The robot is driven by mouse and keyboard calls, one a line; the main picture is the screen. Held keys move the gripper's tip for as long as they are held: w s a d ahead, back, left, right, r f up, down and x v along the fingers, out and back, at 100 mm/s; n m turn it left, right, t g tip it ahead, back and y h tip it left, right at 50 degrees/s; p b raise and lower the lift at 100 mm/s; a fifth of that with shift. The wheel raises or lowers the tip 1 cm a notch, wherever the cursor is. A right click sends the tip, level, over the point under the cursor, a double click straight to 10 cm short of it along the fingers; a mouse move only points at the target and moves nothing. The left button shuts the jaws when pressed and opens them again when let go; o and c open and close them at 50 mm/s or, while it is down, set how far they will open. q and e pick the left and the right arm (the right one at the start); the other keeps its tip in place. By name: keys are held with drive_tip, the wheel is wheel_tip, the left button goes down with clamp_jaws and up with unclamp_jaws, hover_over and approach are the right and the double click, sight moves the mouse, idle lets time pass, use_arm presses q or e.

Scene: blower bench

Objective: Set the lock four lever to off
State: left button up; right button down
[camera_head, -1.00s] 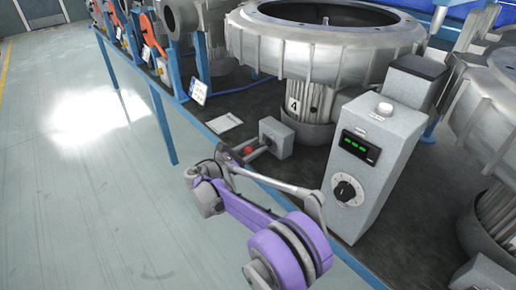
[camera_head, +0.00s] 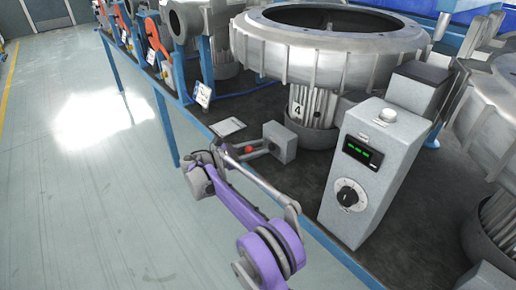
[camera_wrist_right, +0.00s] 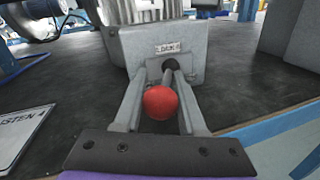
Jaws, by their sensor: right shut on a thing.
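The lock four lever is a thin rod with a red ball knob (camera_head: 248,149), coming out of a small grey box (camera_head: 280,141) at the bench edge. The right wrist view shows the knob (camera_wrist_right: 160,102) close up, with the rod running into a dark round hole in the box (camera_wrist_right: 185,52). My right gripper (camera_head: 260,147) is shut on the lever, with one finger on each side of the rod; the fingers also show in the right wrist view (camera_wrist_right: 166,76). The small label on the box is too blurred to read surely. My left gripper is out of view.
A grey control box (camera_head: 370,165) with a dial and green display stands right of the lever. A large metal blower housing (camera_head: 330,65) marked 4 is behind. A white card (camera_head: 228,127) lies on the bench, left of the lever box. Open floor lies left.

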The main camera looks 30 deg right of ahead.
drive_tip(key=shift+c, duration=2.4)
unclamp_jaws()
drive_tip(key=shift+w, duration=0.1)
drive_tip(key=w+a+p, duration=0.1)
drive_tip(key=a, duration=0.9)
drive_tip(key=shift+a, duration=0.4)
